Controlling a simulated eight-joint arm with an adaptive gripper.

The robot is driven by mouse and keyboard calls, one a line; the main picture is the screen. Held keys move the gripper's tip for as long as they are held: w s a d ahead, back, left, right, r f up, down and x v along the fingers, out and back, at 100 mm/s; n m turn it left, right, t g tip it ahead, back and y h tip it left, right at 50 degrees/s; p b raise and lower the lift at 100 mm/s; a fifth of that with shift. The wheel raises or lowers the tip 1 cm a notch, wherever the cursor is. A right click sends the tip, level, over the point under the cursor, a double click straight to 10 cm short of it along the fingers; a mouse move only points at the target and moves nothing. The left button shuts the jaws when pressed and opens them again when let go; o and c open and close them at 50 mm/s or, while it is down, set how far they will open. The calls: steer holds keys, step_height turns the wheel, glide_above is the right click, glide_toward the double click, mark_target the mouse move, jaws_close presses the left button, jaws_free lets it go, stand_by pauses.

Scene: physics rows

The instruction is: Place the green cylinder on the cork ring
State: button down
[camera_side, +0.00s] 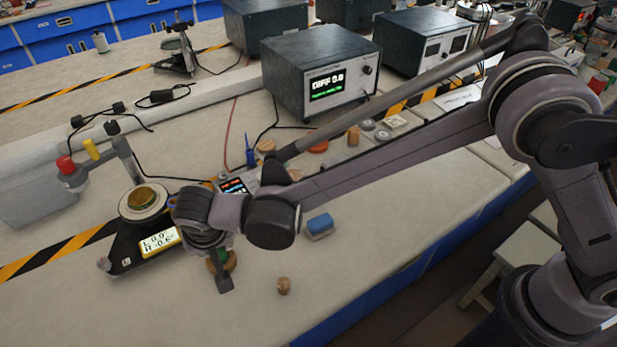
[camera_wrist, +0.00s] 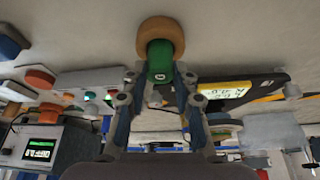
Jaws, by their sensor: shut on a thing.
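The green cylinder (camera_wrist: 159,63) is between the two fingers of my gripper (camera_wrist: 160,80) in the wrist view, its marked end face toward the camera. My gripper is shut on it. The tan cork ring (camera_wrist: 163,30) lies right behind the cylinder, which overlaps and hides part of it. In the side view my gripper (camera_side: 222,272) points down over the cork ring (camera_side: 231,263), with a little green of the cylinder (camera_side: 222,255) showing beside a finger. I cannot tell whether the cylinder touches the ring.
A black instrument with a lit yellow display (camera_side: 160,242) and a round plate (camera_side: 143,203) stands close left of my gripper. A small cork piece (camera_side: 284,286) and a blue block (camera_side: 320,226) lie to the right. The front of the bench is mostly clear.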

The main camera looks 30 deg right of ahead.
steer(key=shift+f, duration=0.6)
steer(key=shift+f, duration=0.15)
steer(key=c, duration=1)
jaws_free()
steer(key=shift+c, duration=0.2)
